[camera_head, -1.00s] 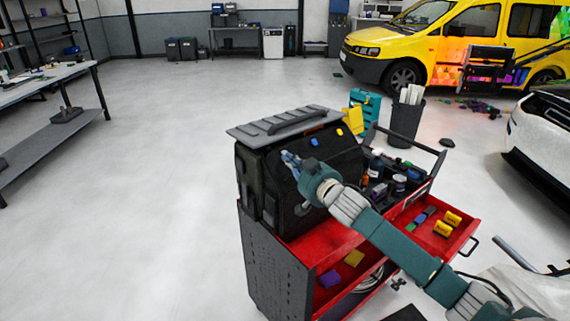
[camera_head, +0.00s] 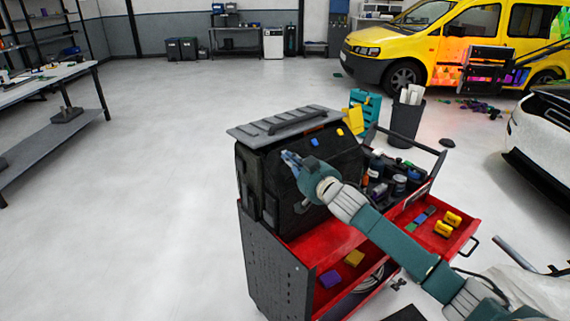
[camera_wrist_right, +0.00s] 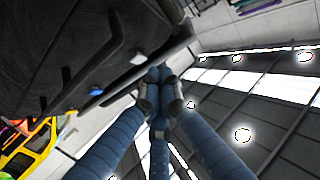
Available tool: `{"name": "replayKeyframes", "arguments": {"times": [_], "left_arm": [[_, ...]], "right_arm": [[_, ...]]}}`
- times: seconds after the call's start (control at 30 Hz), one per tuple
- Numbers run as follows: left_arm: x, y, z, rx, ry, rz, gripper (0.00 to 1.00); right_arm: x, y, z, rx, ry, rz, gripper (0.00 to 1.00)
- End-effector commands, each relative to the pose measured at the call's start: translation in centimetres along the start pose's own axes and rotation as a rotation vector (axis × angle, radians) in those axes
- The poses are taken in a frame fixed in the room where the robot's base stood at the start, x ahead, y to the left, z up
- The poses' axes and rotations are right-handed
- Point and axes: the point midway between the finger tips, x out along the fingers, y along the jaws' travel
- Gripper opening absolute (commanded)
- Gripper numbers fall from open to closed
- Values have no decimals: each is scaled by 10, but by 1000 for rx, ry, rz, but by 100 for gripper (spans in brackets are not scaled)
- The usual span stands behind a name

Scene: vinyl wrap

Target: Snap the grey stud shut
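A black tool bag (camera_head: 330,160) with a grey ribbed lid piece on top stands on the red cart. A blue stud (camera_head: 314,142) and a yellow stud (camera_head: 340,132) show near its upper edge. My right gripper (camera_head: 290,158) is at the bag's upper front, left of the blue stud. In the right wrist view, its fingertips (camera_wrist_right: 160,75) are together with nothing visible between them. The pale grey stud (camera_wrist_right: 137,58) is just up and left of them, and the blue stud (camera_wrist_right: 97,90) is farther left. I cannot tell whether the fingers touch the bag. The left gripper is not in view.
The red cart's drawer (camera_head: 440,225) stands open at the right with small coloured items inside. Bottles (camera_head: 377,165) stand beside the bag. A dark bin (camera_head: 405,122) is behind the cart. The floor (camera_head: 150,200) to the left is clear.

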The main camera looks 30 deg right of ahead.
Motion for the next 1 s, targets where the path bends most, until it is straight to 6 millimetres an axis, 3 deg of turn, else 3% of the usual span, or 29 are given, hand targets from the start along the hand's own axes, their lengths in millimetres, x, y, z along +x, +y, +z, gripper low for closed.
{"name": "replayKeyframes", "arguments": {"times": [1.0], "left_arm": [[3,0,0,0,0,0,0]], "right_arm": [[45,24,-2,0,0,1,0]]}}
